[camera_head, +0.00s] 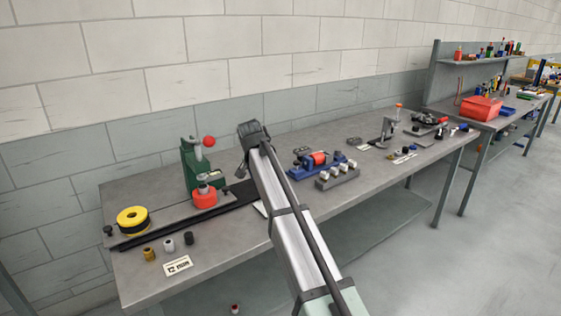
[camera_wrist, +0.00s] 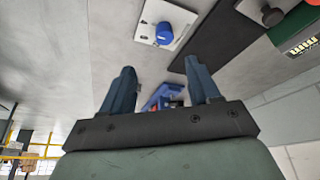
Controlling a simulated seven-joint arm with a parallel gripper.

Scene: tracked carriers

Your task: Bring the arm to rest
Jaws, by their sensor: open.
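My arm (camera_head: 290,220) reaches from the lower right over the grey bench (camera_head: 230,240). In the wrist view my gripper (camera_wrist: 162,82) shows two dark fingers standing well apart, open and with nothing held between them. The bench surface lies beyond the fingertips. In the head view the arm's end (camera_head: 252,135) is above the middle of the bench, right of the green press, and the fingers are not clearly visible there.
A green press (camera_head: 190,160) with a red ball stands left. A red carrier (camera_head: 204,197) and a yellow-black carrier (camera_head: 132,220) sit along a dark track (camera_head: 160,236). A blue fixture (camera_head: 302,171) stands right of my arm. A white plate with a blue knob (camera_wrist: 165,33) lies below my gripper.

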